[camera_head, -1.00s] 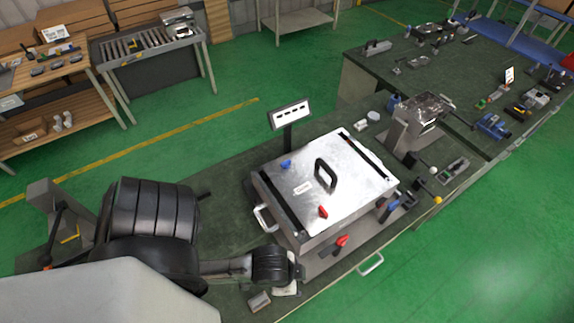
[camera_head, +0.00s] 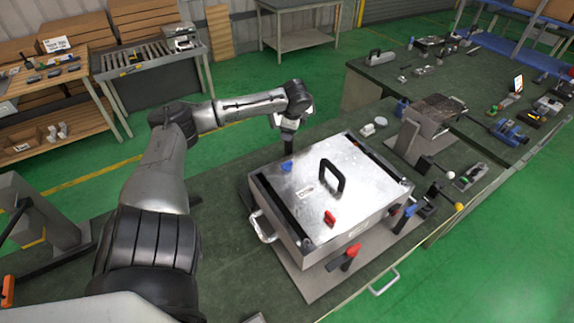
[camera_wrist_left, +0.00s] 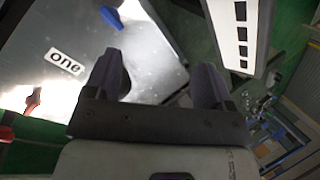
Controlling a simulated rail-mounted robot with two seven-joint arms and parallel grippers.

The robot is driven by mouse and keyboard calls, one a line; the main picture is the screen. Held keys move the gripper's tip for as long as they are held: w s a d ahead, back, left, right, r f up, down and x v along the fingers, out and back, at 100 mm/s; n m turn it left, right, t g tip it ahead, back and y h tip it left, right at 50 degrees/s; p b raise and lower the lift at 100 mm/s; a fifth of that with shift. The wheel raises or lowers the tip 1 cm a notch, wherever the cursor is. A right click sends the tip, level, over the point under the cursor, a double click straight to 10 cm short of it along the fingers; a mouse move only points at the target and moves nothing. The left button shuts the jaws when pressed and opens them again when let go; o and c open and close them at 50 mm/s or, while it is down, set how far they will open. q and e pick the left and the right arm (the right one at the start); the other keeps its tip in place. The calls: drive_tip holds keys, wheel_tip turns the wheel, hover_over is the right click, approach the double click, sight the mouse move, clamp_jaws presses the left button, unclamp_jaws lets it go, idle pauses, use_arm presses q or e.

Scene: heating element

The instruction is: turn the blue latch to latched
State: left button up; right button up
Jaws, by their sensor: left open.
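The blue latch (camera_head: 287,165) sits at the back left of the metal box's lid (camera_head: 310,205). It also shows at the top of the left wrist view (camera_wrist_left: 111,17). My left gripper (camera_head: 288,147) points down just behind the blue latch, near the lid's back edge. In the left wrist view my gripper (camera_wrist_left: 160,78) has its two dark fingers wide apart with nothing between them. The blue latch lies beyond the left finger's tip, apart from it. My right gripper is not in view.
The lid carries a red latch (camera_head: 330,217) and a black handle (camera_head: 332,176). A white panel with black marks (camera_wrist_left: 240,40) stands close beside my gripper. A silver side handle (camera_head: 263,228) and a red-handled clamp (camera_head: 345,257) flank the box. The floor is green.

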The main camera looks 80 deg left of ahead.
sight(287, 163)
use_arm(q)
drive_tip(key=f+m+h+b, duration=0.1)
drive_tip(key=f+m, duration=0.2)
drive_tip(key=f, duration=0.2)
drive_tip(key=d+f+m+h+b, duration=0.1)
drive_tip(key=f+m+h+b, duration=0.1)
drive_tip(key=f, duration=0.3)
drive_tip(key=s+f+m+h+b, duration=0.1)
drive_tip(key=f+m, duration=0.3)
drive_tip(key=f, duration=0.1)
drive_tip(key=shift+s+d+f+h, duration=0.1)
drive_tip(key=shift+d+f+h, duration=0.2)
drive_tip(key=shift+c, duration=0.3)
